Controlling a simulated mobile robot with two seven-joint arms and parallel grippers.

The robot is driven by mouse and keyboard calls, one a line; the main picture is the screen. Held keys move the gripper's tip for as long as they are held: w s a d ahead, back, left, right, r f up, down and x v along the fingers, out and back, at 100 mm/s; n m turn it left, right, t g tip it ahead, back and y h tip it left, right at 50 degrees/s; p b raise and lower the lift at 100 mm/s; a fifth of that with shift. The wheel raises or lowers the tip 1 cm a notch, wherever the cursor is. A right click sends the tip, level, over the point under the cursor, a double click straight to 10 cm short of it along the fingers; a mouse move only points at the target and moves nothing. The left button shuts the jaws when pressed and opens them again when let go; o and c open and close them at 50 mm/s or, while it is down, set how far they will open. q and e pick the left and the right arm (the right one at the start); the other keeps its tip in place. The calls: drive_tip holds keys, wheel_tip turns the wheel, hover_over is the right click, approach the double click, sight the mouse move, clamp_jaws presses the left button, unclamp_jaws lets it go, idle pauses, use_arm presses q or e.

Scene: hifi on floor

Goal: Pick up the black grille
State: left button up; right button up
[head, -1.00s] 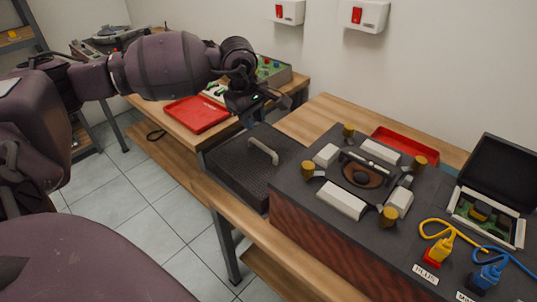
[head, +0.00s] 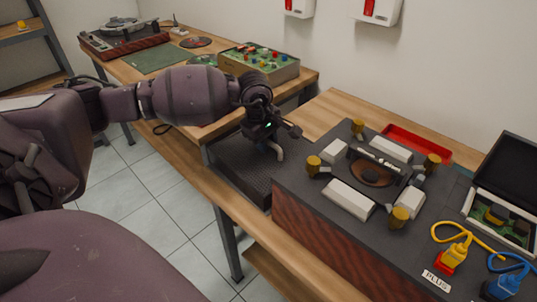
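The black grille (head: 238,168) is a dark mesh panel lying flat at the left side of the dark, wood-fronted unit (head: 330,235) on the bench. It has a pale grey handle, and only its near end (head: 279,153) shows below my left gripper (head: 276,141). The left gripper is at the handle, pointing down over the grille. I cannot tell whether its fingers are apart or closed on the handle. My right gripper is not in view.
The unit's top carries white blocks, brass knobs (head: 314,165) and a round brown speaker part (head: 375,174). Yellow (head: 453,253) and blue (head: 506,282) plugs lie at the right. A red tray (head: 418,145) sits behind. A turntable (head: 120,32) stands at the far left.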

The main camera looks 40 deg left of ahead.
use_arm(q)
drive_tip(key=shift+r, duration=0.1)
drive_tip(key=shift+c, duration=0.3)
clamp_jaws()
drive_tip(key=shift+r, duration=0.1)
wheel_tip(320, 180, up, 20)
drive_tip(key=p, duration=0.2)
drive_tip(key=shift+p, duration=0.3)
